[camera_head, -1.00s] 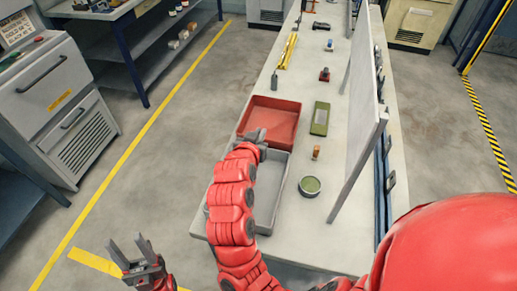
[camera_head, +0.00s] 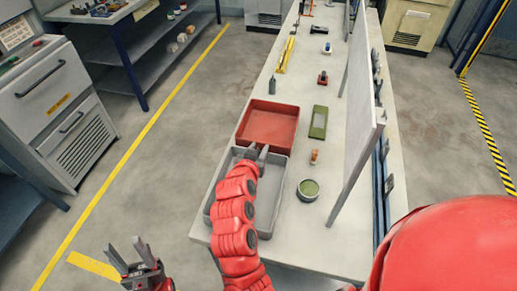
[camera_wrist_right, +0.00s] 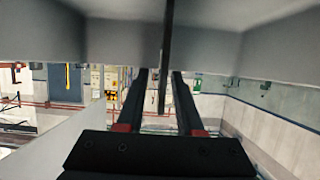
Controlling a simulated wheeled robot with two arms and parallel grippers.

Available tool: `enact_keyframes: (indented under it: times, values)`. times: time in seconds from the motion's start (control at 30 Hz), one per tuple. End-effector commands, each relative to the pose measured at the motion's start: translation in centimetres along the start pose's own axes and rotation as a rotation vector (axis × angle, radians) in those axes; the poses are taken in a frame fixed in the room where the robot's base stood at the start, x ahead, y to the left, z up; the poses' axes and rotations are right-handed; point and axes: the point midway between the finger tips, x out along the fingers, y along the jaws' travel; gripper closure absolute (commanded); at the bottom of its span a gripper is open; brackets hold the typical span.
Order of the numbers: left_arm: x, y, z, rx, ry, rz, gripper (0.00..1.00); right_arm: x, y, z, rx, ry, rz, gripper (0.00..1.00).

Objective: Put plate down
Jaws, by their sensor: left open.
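My right gripper (camera_head: 257,152) is over the far end of the grey tray (camera_head: 211,192), near the red tray. Its two fingers stand apart. In the right wrist view, a thin dark strip (camera_wrist_right: 166,60) shows edge-on between the fingers, with gaps at its sides. I cannot tell for sure whether it is the plate. No plate shows clearly in the head view, where my right arm hides part of the grey tray. My left gripper (camera_head: 126,244) is open and empty at the lower left, over the floor beside the bench.
The red tray (camera_head: 268,126) lies just beyond the grey tray on the bench (camera_head: 335,100). A green box (camera_head: 318,121), a small orange item (camera_head: 314,156) and a round tin (camera_head: 308,189) stand to the right. An upright pale panel (camera_head: 362,90) borders the right side.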

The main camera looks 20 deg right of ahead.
Motion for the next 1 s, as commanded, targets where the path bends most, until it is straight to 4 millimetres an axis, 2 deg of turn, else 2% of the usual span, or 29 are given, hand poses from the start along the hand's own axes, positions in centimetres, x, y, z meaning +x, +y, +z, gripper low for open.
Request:
enact_keyframes:
  times: [0.23,0.37,0.4,0.57,0.8,1.0]
  values:
    - [0.0,0.0,0.0,0.000,0.000,0.000,0.50,0.0,0.0,0.0,0.000,0.000,0.000,0.64]
    - [0.8,0.0,-0.1,0.000,0.000,0.000,0.50,-0.3,0.0,-0.6,0.000,-0.001,0.000,0.64]
    - [0.2,0.0,0.0,0.000,0.000,0.000,0.50,-0.6,-0.1,-0.2,-0.001,0.001,-0.003,0.64]
    - [-0.5,0.0,0.1,0.000,0.000,0.000,0.50,-3.1,-0.2,-0.1,0.001,0.002,-0.006,0.64]
    - [-1.4,0.1,0.2,0.000,0.000,0.000,0.50,-7.8,-0.2,-0.1,-0.003,0.003,-0.006,0.64]
    - [-1.9,0.1,0.3,0.000,0.000,0.000,0.50,-10.8,-0.1,-0.3,-0.002,0.004,-0.004,0.64]
